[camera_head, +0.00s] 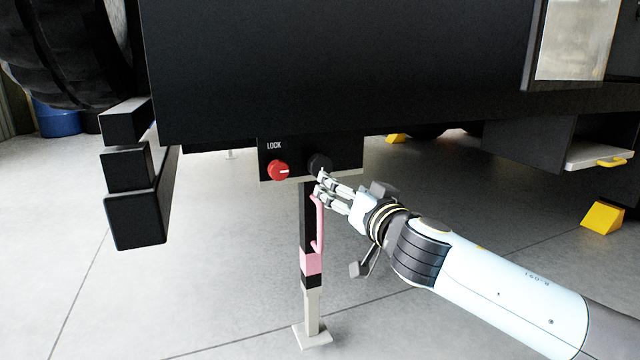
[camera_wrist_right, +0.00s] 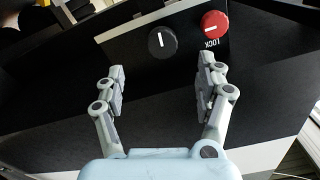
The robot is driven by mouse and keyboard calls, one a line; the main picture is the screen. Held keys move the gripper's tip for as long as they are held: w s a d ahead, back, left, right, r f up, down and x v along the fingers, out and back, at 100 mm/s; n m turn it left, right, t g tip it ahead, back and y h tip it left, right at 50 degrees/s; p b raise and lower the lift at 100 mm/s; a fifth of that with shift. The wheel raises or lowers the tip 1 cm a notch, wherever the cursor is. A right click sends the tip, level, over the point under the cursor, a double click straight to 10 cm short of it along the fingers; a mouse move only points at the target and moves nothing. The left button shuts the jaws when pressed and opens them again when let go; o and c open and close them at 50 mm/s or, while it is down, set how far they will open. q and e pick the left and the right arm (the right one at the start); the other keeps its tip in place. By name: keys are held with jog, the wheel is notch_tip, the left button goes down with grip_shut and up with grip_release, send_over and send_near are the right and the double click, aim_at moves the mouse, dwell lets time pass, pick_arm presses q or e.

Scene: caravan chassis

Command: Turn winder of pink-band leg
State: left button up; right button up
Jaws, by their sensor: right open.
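The leg with the pink band (camera_head: 311,262) stands upright under the chassis, its pale foot on the floor. A pink handle (camera_head: 319,225) runs down its right side. Above it, a black panel carries a black knob (camera_head: 319,163) and, left of it, a red knob (camera_head: 278,170) beside the word LOCK. My right gripper (camera_head: 319,186) is just below and right of the black knob. In the wrist view the open fingers (camera_wrist_right: 160,85) point at the panel, with the black knob (camera_wrist_right: 162,42) between and beyond them, apart from it. The red knob (camera_wrist_right: 214,24) is beyond the right finger. My left gripper is not in view.
The black chassis (camera_head: 340,70) overhangs the panel. Black blocks (camera_head: 136,217) hang at the left near a tyre (camera_head: 65,50). A yellow wedge (camera_head: 602,217) lies at the right. The floor around the leg is clear.

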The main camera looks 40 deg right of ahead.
aim_at(322, 168)
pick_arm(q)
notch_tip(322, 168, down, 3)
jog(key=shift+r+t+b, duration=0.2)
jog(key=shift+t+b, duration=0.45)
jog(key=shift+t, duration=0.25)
pick_arm(e)
jog(key=x, duration=1.1)
jog(key=shift+r, duration=0.4)
jog(key=shift+c, duration=0.3)
jog(key=c, duration=1.1)
